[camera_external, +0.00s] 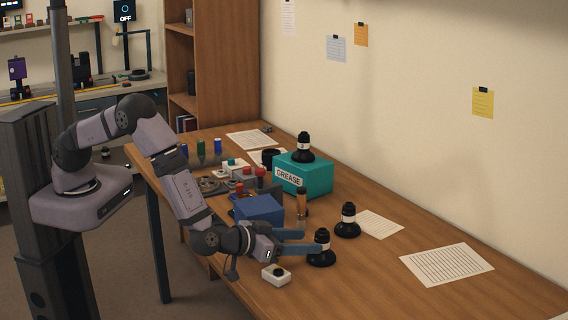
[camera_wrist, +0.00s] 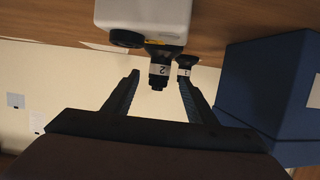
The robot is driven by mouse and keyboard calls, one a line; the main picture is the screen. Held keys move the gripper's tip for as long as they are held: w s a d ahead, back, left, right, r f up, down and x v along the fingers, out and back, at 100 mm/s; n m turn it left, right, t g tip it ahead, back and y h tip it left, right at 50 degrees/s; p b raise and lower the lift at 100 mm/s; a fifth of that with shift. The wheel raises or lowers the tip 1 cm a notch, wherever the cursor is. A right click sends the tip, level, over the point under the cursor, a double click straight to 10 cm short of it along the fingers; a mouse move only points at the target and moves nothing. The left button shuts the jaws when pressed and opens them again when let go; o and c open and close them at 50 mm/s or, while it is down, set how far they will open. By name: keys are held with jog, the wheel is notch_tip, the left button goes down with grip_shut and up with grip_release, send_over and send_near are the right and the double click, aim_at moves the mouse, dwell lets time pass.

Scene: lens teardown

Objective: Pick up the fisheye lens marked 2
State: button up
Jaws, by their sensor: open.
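The fisheye lens marked 2 (camera_wrist: 158,72) is black with a white label band and shows upside down in the wrist view, between my fingertips in the picture. In the external view a black lens (camera_external: 321,247) stands upright on the table at my fingertips; its mark is not readable there. My gripper (camera_external: 309,241) is open and low over the table, its fingers pointing right toward that lens. In the wrist view my gripper (camera_wrist: 159,77) shows nothing clamped. The white box hides the base of lens 2 there.
A second lens (camera_wrist: 187,64) shows behind the right finger; a similar one (camera_external: 347,222) stands behind. Another lens (camera_external: 303,147) sits on the teal grease box (camera_external: 303,174). A blue box (camera_external: 259,209) and a small white box (camera_external: 276,275) flank my gripper. The table's right part is clear except papers.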

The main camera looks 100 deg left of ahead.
aim_at(316, 241)
jog(key=shift+p+x, duration=1)
jog(key=shift+x, duration=2.2)
jog(key=c, duration=1.3)
